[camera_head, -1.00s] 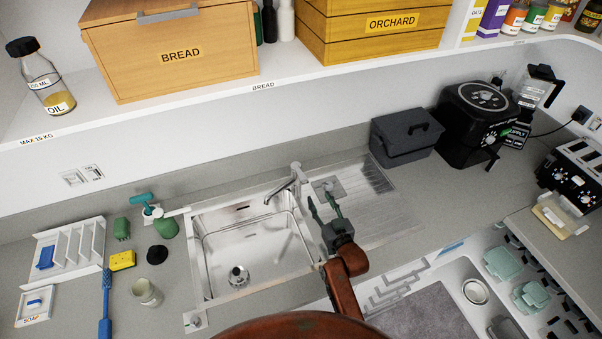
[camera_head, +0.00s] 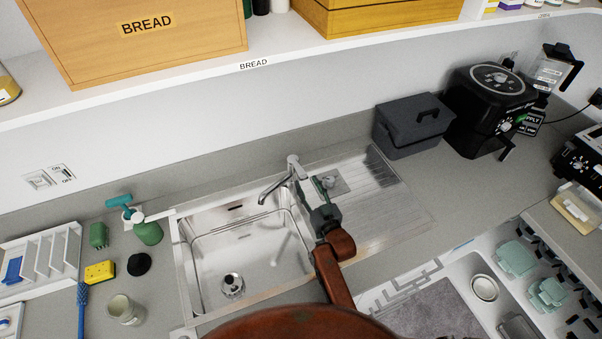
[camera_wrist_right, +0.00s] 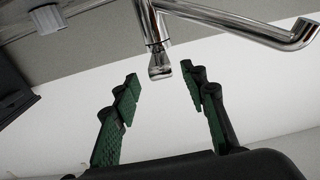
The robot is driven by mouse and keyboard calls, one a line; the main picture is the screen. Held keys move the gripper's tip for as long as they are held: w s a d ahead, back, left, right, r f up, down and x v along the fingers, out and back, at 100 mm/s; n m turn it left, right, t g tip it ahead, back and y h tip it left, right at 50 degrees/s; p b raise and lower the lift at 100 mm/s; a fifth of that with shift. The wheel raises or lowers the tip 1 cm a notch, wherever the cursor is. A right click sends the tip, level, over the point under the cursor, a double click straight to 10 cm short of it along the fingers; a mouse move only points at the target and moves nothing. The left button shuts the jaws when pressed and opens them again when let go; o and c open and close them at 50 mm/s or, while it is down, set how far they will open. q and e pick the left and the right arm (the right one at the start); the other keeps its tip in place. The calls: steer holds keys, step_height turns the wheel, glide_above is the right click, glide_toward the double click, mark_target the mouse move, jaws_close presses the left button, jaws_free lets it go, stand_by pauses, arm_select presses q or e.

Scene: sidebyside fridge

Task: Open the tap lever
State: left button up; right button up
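The chrome tap (camera_head: 293,167) stands behind the sink, its spout reaching left over the basin. My right gripper (camera_head: 309,184) is just to the right of and in front of the tap in the head view. The tap lever (camera_wrist_right: 160,66) points in between the fingertips, apart from both. The tap spout (camera_wrist_right: 265,30) runs off to the right above the fingers. My left gripper is not in view.
The steel sink (camera_head: 185,262) lies below the tap, with a ribbed drainer to its right. A dark grey bin (camera_head: 412,132) stands behind the drainer. A shelf (camera_head: 300,56) with a bread box (camera_head: 150,60) overhangs the counter. Green bottles and a yellow sponge (camera_head: 100,271) sit left of the sink.

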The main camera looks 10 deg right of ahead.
mark_target(298, 167)
steer(key=w, duration=0.3)
steer(key=w+a, duration=0.1)
steer(key=w, duration=0.2)
steer(key=shift+w+a, duration=0.15)
steer(key=shift+w, duration=0.05)
steer(key=shift+c, duration=0.4)
jaws_close()
steer(key=shift+r, duration=0.1)
